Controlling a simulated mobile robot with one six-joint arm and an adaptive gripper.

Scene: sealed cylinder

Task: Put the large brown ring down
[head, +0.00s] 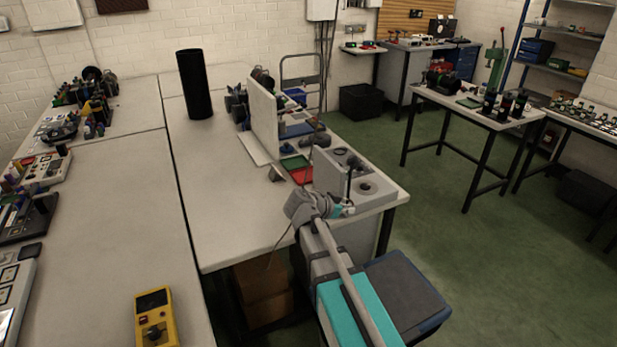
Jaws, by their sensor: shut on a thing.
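My gripper (350,182) is at the right end of the near workbench (225,220), in front of a light grey fixture block (376,187) with round openings. It looks small and dark from here. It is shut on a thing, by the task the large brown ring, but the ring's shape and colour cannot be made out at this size. Whether the held thing touches the block is not clear. A pale upright panel (328,174) stands just left of the gripper.
A taller white panel (263,122), a red tray (301,175) and a green tray (293,163) are farther back on the bench. A tall black cylinder (194,84) stands at its back left. The bench's front left is clear. A yellow meter (155,318) lies at bottom left.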

